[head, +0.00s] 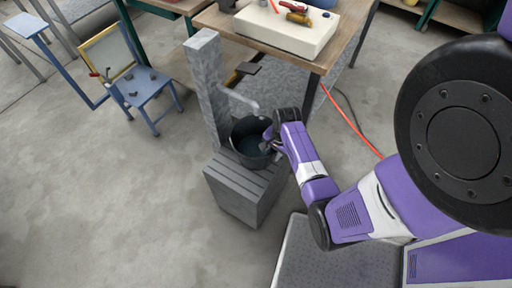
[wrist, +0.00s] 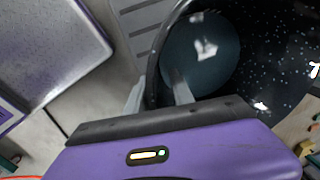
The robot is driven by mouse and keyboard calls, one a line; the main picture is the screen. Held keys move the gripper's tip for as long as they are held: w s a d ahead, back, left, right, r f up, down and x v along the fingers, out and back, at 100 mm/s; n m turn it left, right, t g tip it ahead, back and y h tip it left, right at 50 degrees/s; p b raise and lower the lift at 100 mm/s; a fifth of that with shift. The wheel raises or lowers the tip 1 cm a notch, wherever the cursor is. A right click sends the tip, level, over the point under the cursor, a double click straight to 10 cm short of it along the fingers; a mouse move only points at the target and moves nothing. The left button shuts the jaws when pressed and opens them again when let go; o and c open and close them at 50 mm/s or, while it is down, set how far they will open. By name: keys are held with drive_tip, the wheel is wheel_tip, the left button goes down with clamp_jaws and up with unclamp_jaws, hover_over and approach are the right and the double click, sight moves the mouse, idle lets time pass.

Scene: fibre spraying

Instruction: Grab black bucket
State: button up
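The black bucket (head: 249,147) stands upright on the slatted grey top of a stone stand, below a grey spout. My gripper (head: 267,141) is at the bucket's right rim in the head view. In the wrist view, the bucket (wrist: 262,75) fills the upper right, with a bluish round bottom inside. The fingers of my gripper (wrist: 158,92) stand apart on either side of the rim, one outside and one inside. A gap shows between the inner finger and the wall. The fingertips are small and partly hidden in the head view.
The stone stand (head: 237,190) has a tall post (head: 206,85) behind the bucket. A wooden table (head: 333,47) with a white block (head: 290,30) is behind right. A blue chair (head: 147,88) stands back left. The floor at left is clear. An orange cable (head: 352,122) lies behind my arm.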

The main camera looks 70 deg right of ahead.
wheel_tip(320, 180, down, 2)
drive_tip(key=shift+w+f, duration=0.1)
clamp_jaws()
idle(0.8)
idle(0.6)
drive_tip(key=shift+d, duration=0.1)
